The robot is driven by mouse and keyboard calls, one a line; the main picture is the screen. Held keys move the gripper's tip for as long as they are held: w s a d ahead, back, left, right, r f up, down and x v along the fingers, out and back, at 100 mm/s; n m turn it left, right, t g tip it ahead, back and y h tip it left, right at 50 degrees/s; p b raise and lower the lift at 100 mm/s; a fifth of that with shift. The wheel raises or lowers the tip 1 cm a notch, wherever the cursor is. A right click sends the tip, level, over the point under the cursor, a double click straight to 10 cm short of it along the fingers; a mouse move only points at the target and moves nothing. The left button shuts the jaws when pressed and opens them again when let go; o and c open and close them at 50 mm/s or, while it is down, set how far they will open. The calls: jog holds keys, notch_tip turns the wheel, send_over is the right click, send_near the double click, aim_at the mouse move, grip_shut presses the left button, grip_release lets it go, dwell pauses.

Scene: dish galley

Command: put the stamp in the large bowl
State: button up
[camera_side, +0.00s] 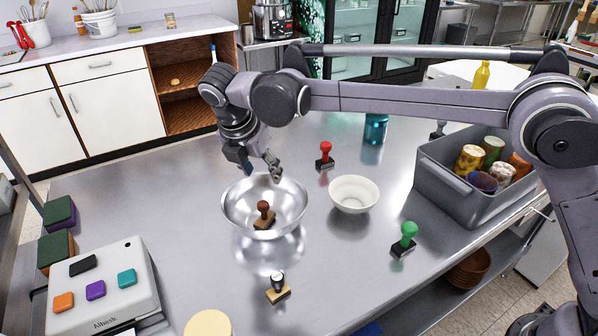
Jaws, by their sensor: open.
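A large metal bowl (238,214) stands near the middle of the steel table. A stamp with a brown knob handle and wooden base (264,216) is inside the bowl. My gripper (263,172) is open and empty above the back of the bowl, apart from that stamp.
A small white bowl (354,195) stands right of the metal bowl. A grey bin (440,187) with several cans is at the right, and a blue cup (376,129) at the back. A white device with coloured buttons (105,285) and sponges (59,213) are at the left.

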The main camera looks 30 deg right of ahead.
jog(key=shift+r, duration=0.35)
jog(key=s+d+r+m+t+y, duration=0.1)
jog(key=s+d+r+m, duration=0.1)
jog(key=s+d+m, duration=0.35)
jog(key=s+d+r+m+y, duration=0.1)
jog(key=s+d+r+m, duration=0.2)
jog(key=d+m, duration=0.55)
jog(key=s+d+f+m+t, duration=0.1)
jog(key=s+d+f+m, duration=0.2)
jog(key=s+d+m, duration=0.2)
jog(key=s+d+f+m+t+y, duration=0.1)
jog(key=s+d+f+m, duration=0.3)
jog(key=s, duration=0.6)
jog(key=d+m+t, duration=0.1)
jog(key=d+m, duration=0.1)
jog(key=d, duration=0.1)
jog(key=shift+d+f+m, duration=0.25)
jog(key=shift+f+m, duration=0.05)
